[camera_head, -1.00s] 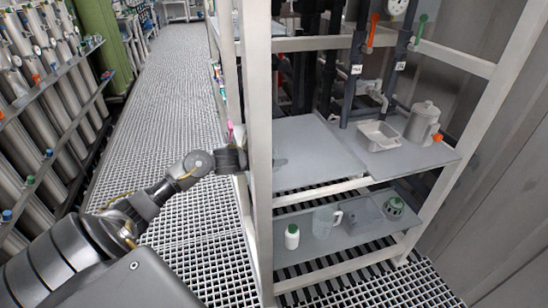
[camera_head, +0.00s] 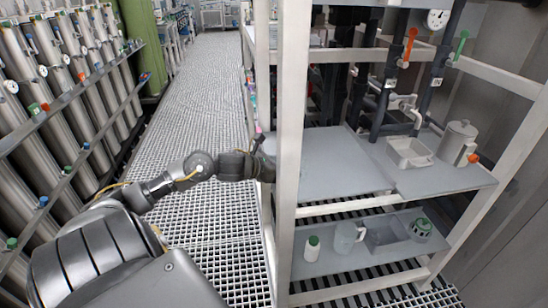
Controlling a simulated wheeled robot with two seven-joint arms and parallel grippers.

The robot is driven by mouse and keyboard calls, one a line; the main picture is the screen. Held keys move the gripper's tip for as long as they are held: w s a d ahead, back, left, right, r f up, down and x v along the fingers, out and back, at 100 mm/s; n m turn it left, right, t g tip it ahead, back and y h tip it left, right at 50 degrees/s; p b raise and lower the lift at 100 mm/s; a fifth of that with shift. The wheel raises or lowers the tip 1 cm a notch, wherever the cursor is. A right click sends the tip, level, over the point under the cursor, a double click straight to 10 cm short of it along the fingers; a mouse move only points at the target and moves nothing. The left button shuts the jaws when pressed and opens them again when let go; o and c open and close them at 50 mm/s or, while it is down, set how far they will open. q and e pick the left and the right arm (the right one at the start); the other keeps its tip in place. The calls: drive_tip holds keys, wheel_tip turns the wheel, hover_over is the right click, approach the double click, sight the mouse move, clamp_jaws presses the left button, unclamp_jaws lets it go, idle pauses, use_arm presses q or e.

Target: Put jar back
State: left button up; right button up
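It is not clear which vessel is the jar. A lidded grey metal vessel (camera_head: 457,142) stands upright on the upper shelf at the right. On the lower shelf are a small white bottle with a green cap (camera_head: 312,249), a clear jug (camera_head: 345,238) and a squat vessel with a green top (camera_head: 420,230). My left gripper (camera_head: 268,166) is at the rack's near left post, left of all these vessels. Its fingers are largely hidden by the post, so its opening and any held thing cannot be made out. My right gripper is not in view.
A white post (camera_head: 291,150) stands between my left arm and the shelves. The upper shelf (camera_head: 338,162) has a wide bare area at left; a grey tray (camera_head: 408,153) sits further right. Pipes with orange and green handles rise behind. The grating aisle (camera_head: 215,100) is clear.

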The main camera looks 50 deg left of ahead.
use_arm(q)
drive_tip(key=shift+v, duration=2.35)
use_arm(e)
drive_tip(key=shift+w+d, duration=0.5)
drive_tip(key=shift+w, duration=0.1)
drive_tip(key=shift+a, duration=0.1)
